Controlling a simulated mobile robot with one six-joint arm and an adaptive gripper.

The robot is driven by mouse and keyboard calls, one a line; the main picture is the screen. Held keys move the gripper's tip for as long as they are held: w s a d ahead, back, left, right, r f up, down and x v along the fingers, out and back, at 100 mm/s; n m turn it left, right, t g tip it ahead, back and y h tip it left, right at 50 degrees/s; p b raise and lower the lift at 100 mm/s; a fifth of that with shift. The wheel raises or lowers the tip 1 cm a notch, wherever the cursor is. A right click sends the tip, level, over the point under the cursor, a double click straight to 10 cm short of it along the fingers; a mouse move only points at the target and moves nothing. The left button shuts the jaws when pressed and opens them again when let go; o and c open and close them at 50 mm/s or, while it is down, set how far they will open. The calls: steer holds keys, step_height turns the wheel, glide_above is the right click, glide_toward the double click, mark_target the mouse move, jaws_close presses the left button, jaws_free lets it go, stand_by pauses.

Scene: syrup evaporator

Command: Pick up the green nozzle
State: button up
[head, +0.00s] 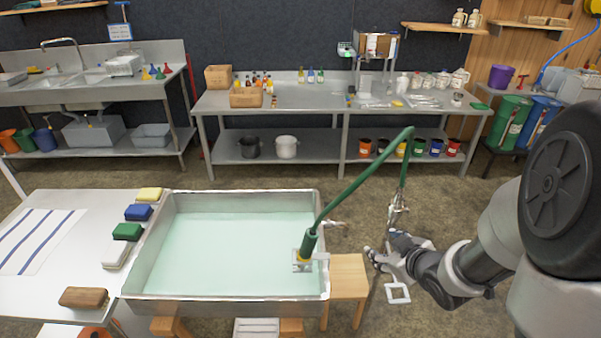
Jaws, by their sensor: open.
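The green nozzle (309,243) is a dark green grip at the left end of a long green hose (355,172). It stands tilted at the right side of the wide metal pan (325,215), with a yellow and pale square piece (302,261) at its lower end. The hose arches up to the right, then down to a metal fitting (397,207) behind my gripper. My gripper (374,262) is open, right of the pan and apart from the nozzle. No object shows between its fingers, though small details there are hard to tell.
A wooden stool (348,270) stands between the pan and my gripper. A white table (50,285) with several coloured blocks adjoins the pan on the left. A long steel bench (330,104) and a sink unit (95,92) stand behind. Open floor lies between.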

steer(key=s+a+f+n+t+y+b, duration=0.1)
steer(key=a+f+y+b, duration=0.1)
steer(key=a+f+y, duration=0.5)
steer(key=m+t+y, duration=0.1)
steer(key=t+y, duration=0.1)
steer(key=t, duration=0.1)
glide_toward(312, 251)
steer(key=b+x, duration=0.4)
steer(key=x, duration=0.6)
steer(key=shift+w+a+r, duration=0.15)
steer(key=shift+w+a, duration=0.1)
steer(key=shift+w+a+b, duration=0.3)
steer(key=shift+w+b, duration=0.05)
steer(key=shift+w, duration=0.15)
steer(key=shift+c, duration=0.4)
steer(key=shift+r, duration=0.1)
jaws_close()
